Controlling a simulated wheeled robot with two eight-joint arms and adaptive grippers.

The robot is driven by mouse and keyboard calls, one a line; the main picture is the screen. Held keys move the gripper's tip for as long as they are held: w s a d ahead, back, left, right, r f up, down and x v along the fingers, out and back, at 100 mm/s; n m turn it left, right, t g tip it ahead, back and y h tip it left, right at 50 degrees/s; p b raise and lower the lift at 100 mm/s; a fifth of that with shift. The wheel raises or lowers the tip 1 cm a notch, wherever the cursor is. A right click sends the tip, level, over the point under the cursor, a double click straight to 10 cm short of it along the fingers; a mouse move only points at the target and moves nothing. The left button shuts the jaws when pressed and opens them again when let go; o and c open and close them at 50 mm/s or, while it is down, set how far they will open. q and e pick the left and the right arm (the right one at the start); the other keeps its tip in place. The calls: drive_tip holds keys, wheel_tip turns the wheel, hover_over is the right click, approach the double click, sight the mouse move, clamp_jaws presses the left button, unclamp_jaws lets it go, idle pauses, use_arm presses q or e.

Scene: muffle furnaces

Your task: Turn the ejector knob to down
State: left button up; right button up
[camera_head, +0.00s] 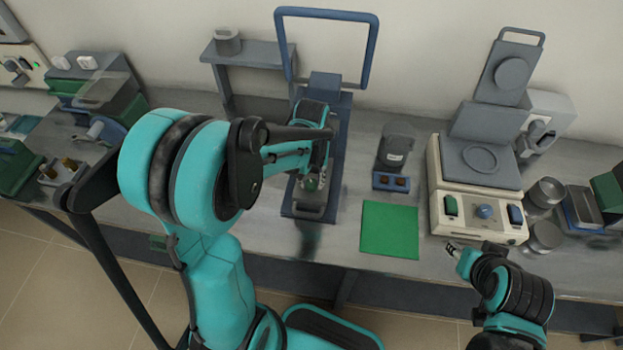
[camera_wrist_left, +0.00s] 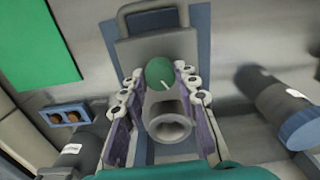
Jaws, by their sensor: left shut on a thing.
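The green round knob (camera_wrist_left: 160,72) with a short white mark sits on a grey device with a blue base, between my left gripper's fingers in the left wrist view. The mark points toward the picture's lower right there. A grey tube (camera_wrist_left: 168,120) stands in front of the knob. My left gripper (camera_wrist_left: 158,80) is shut on the knob, with a finger on each side. In the head view, the left gripper (camera_head: 313,180) is over the front of the blue-framed device (camera_head: 308,213), and my arm hides much of it. My right gripper (camera_head: 455,250) is at the lower right, away from the device; its finger gap is unclear.
A green mat (camera_head: 389,230) lies right of the device, with a small dark unit (camera_head: 391,182) behind it. A cream unit (camera_head: 476,213) with a blue knob and raised lid stands farther right. A grey shelf (camera_head: 241,54) is behind. Bench equipment crowds the left.

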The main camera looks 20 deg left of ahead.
sight(311, 183)
use_arm(q)
drive_tip(key=n, duration=0.5)
drive_tip(key=shift+n, duration=0.4)
idle(0.4)
drive_tip(key=o, duration=1.2)
drive_tip(key=shift+c, duration=0.2)
wheel_tip(311, 183, up, 12)
